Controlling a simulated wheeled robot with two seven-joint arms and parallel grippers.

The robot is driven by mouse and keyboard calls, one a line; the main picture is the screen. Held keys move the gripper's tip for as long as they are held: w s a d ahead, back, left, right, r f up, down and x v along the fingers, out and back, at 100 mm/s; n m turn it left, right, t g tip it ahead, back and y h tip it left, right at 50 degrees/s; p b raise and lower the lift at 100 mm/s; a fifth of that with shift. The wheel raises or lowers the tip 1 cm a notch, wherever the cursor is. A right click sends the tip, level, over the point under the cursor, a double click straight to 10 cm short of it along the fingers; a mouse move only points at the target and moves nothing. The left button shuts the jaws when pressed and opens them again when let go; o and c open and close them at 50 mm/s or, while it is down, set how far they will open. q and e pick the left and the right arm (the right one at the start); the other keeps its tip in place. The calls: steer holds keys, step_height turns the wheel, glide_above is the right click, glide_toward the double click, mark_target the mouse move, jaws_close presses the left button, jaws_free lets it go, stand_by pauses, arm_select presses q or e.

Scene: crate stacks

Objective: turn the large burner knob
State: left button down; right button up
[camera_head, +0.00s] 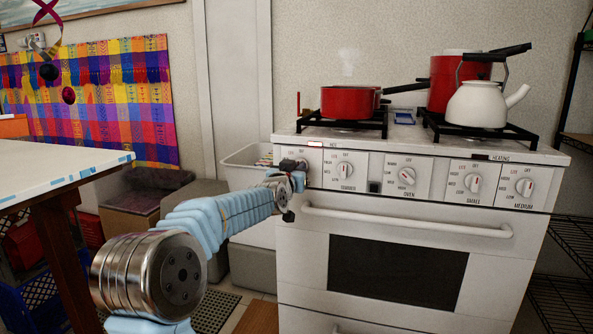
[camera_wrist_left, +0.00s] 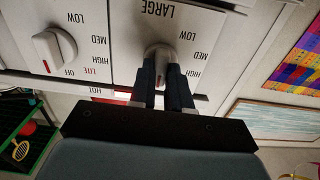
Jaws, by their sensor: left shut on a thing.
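The large burner knob (camera_wrist_left: 158,48) is a white dial on a white panel marked LARGE, seen upside down in the left wrist view. My left gripper (camera_wrist_left: 166,68) is shut on it, with a dark finger on each side of the knob's ridge. In the head view my left gripper (camera_head: 291,167) reaches the leftmost panel of the white stove (camera_head: 292,235) and mostly hides the knob. The knob's exact angle is hard to tell behind the fingers. My right gripper is not in view.
Beside it is another white knob (camera_head: 345,170), then the oven knob (camera_head: 407,176), small knob (camera_head: 473,183) and medium knob (camera_head: 525,187). The oven handle (camera_head: 405,221) juts out below. Red pots (camera_head: 348,102) and a white kettle (camera_head: 478,104) stand on top. A white table (camera_head: 60,170) is at left.

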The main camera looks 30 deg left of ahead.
arm_select(q)
steer(key=c, duration=1.1)
jaws_free()
steer(key=shift+f, duration=0.1)
steer(key=v, duration=1.3)
steer(key=shift+s+p, duration=0.35)
steer(key=shift+s, duration=0.05)
